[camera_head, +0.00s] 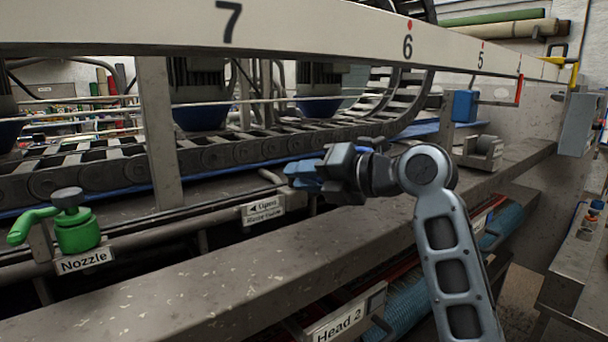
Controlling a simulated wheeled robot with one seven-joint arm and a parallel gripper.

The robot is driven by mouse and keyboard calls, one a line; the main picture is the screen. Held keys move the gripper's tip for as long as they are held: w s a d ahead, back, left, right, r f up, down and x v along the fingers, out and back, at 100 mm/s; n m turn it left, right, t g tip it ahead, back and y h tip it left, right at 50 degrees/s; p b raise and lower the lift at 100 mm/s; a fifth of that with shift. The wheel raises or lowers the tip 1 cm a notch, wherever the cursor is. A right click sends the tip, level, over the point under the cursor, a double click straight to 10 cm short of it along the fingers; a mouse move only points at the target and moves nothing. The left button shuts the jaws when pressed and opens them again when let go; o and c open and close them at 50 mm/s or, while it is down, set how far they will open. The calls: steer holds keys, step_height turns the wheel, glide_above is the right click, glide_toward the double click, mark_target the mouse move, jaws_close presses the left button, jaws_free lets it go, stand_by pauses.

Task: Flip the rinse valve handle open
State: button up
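A white sign (264,210) reading "Open" with a left arrow hangs on the pipe below the conveyor; its smaller line is too blurred to read surely. My gripper (305,175) is just above and to the right of this sign, pointing left, with blue parts at its front end. I cannot tell whether its fingers are apart or closed, or whether they touch anything. A short grey bent piece (270,177) shows just left of the gripper; I cannot tell if it is the rinse valve handle. The gripper hides what lies behind it.
A green nozzle valve (76,228) with a dark knob stands at the left above a "Nozzle" label (85,262). A grey post (158,130) rises between it and my gripper. The numbered white beam (330,32) crosses above. A "Head 2" label (345,318) is below the front ledge (200,285).

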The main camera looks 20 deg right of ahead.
steer(key=shift+c, duration=0.4)
jaws_close()
